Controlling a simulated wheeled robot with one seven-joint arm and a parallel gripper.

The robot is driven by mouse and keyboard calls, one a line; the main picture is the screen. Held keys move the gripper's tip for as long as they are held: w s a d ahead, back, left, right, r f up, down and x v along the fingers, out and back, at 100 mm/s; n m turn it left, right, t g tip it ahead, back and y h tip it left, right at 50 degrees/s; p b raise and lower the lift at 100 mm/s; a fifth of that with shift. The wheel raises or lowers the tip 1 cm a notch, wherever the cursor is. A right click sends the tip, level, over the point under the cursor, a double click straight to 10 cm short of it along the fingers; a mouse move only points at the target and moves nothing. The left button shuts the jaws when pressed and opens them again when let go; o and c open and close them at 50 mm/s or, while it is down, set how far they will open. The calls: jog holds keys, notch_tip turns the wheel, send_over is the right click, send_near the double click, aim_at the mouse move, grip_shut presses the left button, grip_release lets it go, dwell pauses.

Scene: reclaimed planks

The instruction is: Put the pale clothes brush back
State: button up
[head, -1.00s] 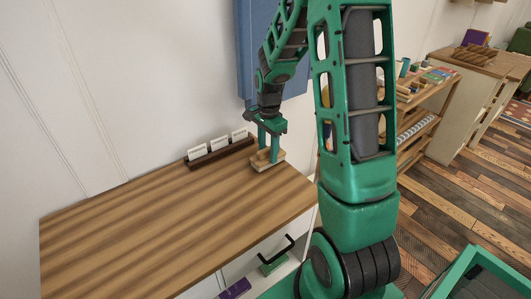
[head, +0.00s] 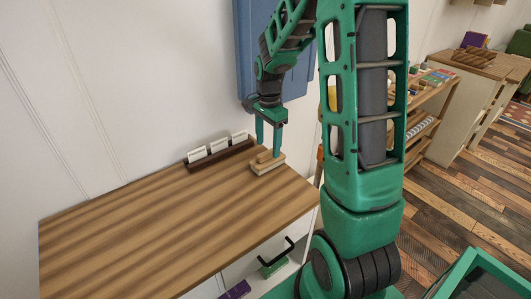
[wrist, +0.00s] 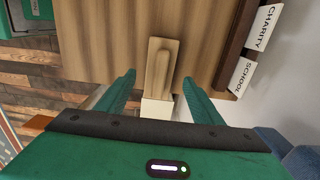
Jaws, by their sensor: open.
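The pale clothes brush (head: 267,166) lies on the wooden tabletop (head: 150,235), near its far right corner and beside the dark card holder. In the wrist view the brush (wrist: 162,65) shows a narrow raised grip, and its near end is pale. My gripper (head: 269,148) is just above the brush, with its fingers pointing down. In the wrist view my gripper (wrist: 158,78) is open, one finger on each side of the brush with gaps between. It holds nothing.
A dark holder (head: 222,154) with three white cards stands along the wall; two cards read CHARITY (wrist: 265,27) and SCHOOL (wrist: 242,77). A blue panel (head: 246,50) hangs behind my arm. The left and middle of the tabletop are clear. Shelves (head: 432,115) stand to the right.

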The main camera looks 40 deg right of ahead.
aim_at(268, 151)
notch_tip(268, 151, up, 6)
jog(key=s+a+r+n, duration=0.1)
jog(key=s+n, duration=0.4)
jog(key=s, duration=0.9)
jog(key=s+a+r+n, duration=0.1)
jog(key=s+n, duration=0.5)
jog(key=s, duration=0.8)
jog(key=shift+s+a+r, duration=0.3)
jog(key=shift+a+r, duration=0.1)
jog(key=shift+r, duration=0.05)
jog(key=shift+w+f, duration=0.25)
jog(key=shift+w, duration=0.4)
